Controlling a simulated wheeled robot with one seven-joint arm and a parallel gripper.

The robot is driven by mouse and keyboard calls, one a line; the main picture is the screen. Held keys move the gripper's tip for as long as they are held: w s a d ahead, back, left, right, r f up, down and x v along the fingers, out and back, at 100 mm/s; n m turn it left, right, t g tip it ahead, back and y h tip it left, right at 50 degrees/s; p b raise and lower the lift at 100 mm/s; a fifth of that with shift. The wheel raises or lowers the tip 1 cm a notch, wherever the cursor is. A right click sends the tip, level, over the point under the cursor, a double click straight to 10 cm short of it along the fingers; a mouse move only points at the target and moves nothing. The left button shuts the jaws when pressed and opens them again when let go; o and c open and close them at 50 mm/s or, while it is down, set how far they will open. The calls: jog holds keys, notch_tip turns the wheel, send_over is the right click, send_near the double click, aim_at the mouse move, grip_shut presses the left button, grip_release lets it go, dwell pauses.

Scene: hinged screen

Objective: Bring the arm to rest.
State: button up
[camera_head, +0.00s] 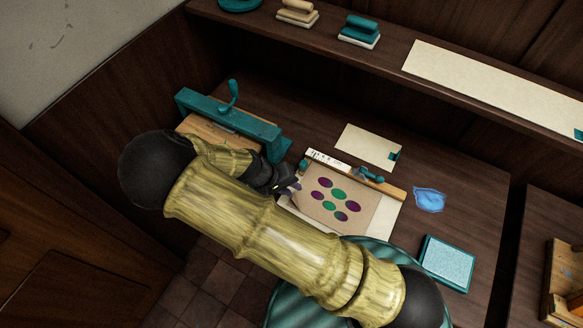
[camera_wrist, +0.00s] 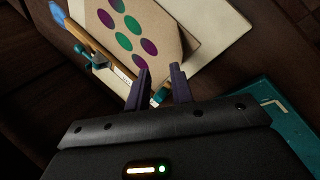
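A brown screen (camera_head: 343,207) with purple and green ovals lies nearly flat on a pale sheet (camera_head: 384,228) on the desk, along a wooden bar (camera_head: 385,186) with teal fittings. My gripper (camera_head: 293,188) is at the screen's left edge, partly hidden behind my arm. In the wrist view the two dark fingers of my gripper (camera_wrist: 160,72) stand apart, with nothing seen held between them. The screen (camera_wrist: 122,52) and the bar (camera_wrist: 88,38) show beyond the fingertips. I cannot tell whether a finger touches the screen.
A teal press (camera_head: 232,122) stands left of the screen. A blank card (camera_head: 368,146) lies behind the bar, a crumpled blue cloth (camera_head: 429,200) to the right, and a teal pad (camera_head: 447,262) at the front right. A shelf (camera_head: 390,52) with stamps runs along the back.

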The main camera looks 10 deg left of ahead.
jog(key=shift+d+r+g, duration=0.25)
jog(key=shift+d+g, duration=0.05)
jog(key=shift+d, duration=0.15)
jog(key=s+d+r+m+y+b, duration=0.1)
jog(key=d+r+m+y+b, duration=0.1)
jog(key=d+r, duration=0.6)
jog(key=s+d+r+m+y+b, duration=0.2)
jog(key=d+r+y+b, duration=0.1)
jog(key=d+r, duration=0.6)
jog(key=d+y, duration=0.1)
jog(key=d, duration=0.1)
jog(key=shift+d+t, duration=0.4)
jog(key=shift+r, duration=0.1)
jog(key=shift+s, duration=0.1)
jog(key=shift+c, duration=0.4)
